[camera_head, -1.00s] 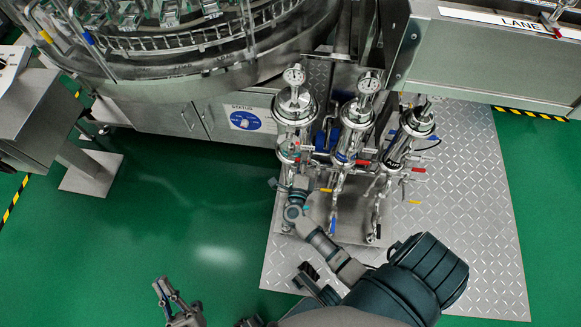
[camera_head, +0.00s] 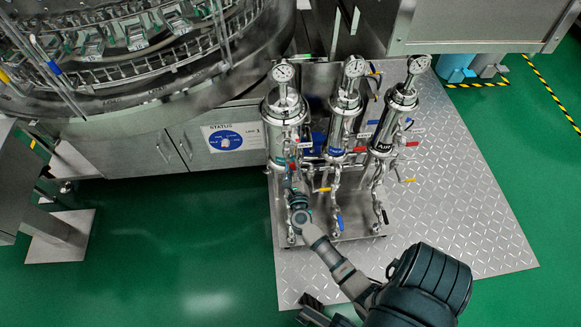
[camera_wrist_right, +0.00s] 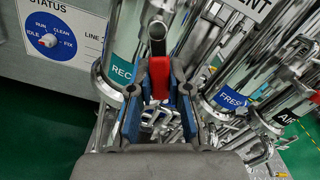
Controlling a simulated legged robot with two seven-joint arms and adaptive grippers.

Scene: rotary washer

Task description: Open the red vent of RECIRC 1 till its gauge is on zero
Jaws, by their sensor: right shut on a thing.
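RECIRC 1 is the left steel housing (camera_head: 283,125) of three, with a teal label, partly readable in the wrist view (camera_wrist_right: 122,70). Its round white gauge (camera_head: 284,73) stands on top; the needle is too small to read. My right gripper (camera_head: 294,180) is at the lower front of this housing. In the right wrist view its blue-padded fingers (camera_wrist_right: 160,92) are shut on the red vent handle (camera_wrist_right: 160,78), under an open steel pipe end. The fingers hide part of the handle.
The FRESH housing (camera_head: 344,118) and the AIR housing (camera_head: 395,128) stand close on the right, with red, yellow and blue levers. A blue status dial (camera_head: 225,139) is on the cabinet at the left. Diamond-plate floor (camera_head: 455,210) is free at the right.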

